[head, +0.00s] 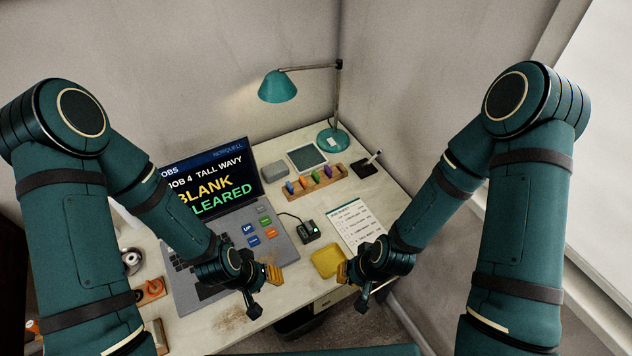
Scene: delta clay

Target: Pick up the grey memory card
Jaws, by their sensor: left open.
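I cannot clearly make out a grey memory card in the head view. A wooden rack (322,184) at the back of the desk holds several small coloured pieces standing upright, too small to tell if a grey one is among them. A dark card reader-like box (309,231) with a cable sits beside the laptop. My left gripper (274,274) is open over the desk's front part, by the laptop's right front corner. My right gripper (343,272) is at the yellow tray's right edge; its finger gap is too small to read. Neither gripper is near the rack.
A laptop (228,242) fills the desk's left half. A yellow tray (327,262) and a printed sheet (352,222) lie to the right. A teal lamp (331,139), a grey block (275,172) and a framed pad (306,157) stand at the back. Walls close off the back.

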